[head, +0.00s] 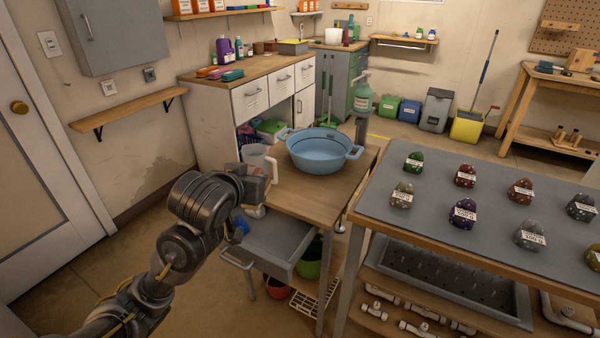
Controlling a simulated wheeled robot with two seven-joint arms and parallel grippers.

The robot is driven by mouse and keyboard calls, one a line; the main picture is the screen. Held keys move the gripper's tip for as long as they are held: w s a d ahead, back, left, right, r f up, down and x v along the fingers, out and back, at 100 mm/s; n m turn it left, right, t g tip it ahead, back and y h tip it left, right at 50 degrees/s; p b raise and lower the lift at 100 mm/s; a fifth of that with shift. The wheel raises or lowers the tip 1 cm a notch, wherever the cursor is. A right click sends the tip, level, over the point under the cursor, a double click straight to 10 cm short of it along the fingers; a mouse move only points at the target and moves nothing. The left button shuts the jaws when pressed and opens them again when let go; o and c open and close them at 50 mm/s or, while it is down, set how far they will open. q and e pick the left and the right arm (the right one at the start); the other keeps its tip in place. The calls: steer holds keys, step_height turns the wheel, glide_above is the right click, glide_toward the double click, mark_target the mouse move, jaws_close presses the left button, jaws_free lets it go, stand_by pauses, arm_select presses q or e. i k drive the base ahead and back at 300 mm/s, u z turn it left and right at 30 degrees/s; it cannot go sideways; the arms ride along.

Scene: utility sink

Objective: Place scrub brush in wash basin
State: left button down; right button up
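The blue wash basin (318,158) stands upright on the small wooden table, with a handle on each side. The part of its inside that shows looks empty. My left gripper (256,208) is at the table's left edge, left of and nearer than the basin, above the open grey drawer. My own wrist largely hides its fingers, so I cannot tell whether it is open or shut. A small blue object (239,224) shows beside the gripper; I cannot tell what it is or whether it is held. I cannot clearly make out a scrub brush. My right gripper is out of view.
A clear pitcher (255,157) stands behind my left wrist. The grey drawer (281,246) is pulled out under the wooden table (312,196). A grey-topped bench (437,217) with several labelled stones is at right.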

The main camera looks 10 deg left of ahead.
mark_target(319, 151)
steer(key=k, duration=0.55)
steer(key=z, duration=0.85)
steer(key=i, duration=1.2)
steer(key=u, duration=0.15)
